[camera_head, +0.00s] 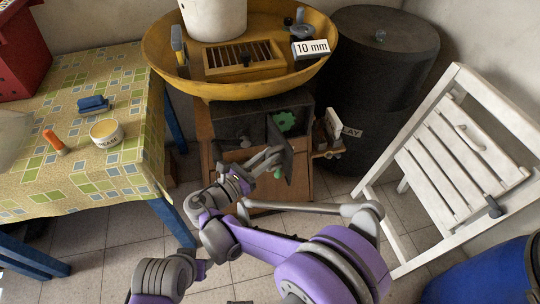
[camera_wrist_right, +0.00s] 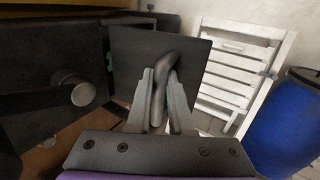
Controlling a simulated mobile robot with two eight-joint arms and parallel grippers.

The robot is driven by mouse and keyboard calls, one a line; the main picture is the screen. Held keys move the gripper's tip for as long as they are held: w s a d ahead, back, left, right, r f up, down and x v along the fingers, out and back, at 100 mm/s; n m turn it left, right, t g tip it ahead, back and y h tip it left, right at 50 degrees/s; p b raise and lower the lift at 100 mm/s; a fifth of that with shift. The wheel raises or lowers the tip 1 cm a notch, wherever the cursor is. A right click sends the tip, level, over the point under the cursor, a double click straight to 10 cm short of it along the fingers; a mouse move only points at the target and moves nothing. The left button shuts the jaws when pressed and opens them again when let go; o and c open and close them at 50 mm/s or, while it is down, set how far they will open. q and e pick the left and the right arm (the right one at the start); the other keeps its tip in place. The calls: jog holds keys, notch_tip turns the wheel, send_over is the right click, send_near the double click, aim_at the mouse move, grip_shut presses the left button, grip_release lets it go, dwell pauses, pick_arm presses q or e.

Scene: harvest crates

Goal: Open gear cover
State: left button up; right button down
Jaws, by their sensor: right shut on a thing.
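The gear cover (camera_head: 288,158) is a dark panel on the front of the wooden machine. It stands swung outward from the dark housing (camera_head: 232,124), and a green gear (camera_head: 285,121) shows in the opening behind it. In the right wrist view the cover (camera_wrist_right: 195,60) fills the upper middle, with a dark handle (camera_wrist_right: 166,70) on its face. My right gripper (camera_head: 272,158) is at the cover, its fingers (camera_wrist_right: 160,98) closed around the handle. My left gripper is not in view.
A yellow pan (camera_head: 160,62) tops the machine. A patterned table (camera_head: 100,150) is at left, a black drum (camera_head: 385,60) behind. A folded white chair (camera_head: 455,160) and blue barrel (camera_head: 490,275) stand at right. A round knob (camera_wrist_right: 83,94) protrudes left of the cover.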

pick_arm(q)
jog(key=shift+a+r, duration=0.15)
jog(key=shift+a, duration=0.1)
pick_arm(e)
jog(key=shift+w+a+r, duration=0.1)
jog(key=shift+a, duration=0.6)
jog(key=c, duration=0.8)
grip_release()
jog(key=shift+w, duration=0.15)
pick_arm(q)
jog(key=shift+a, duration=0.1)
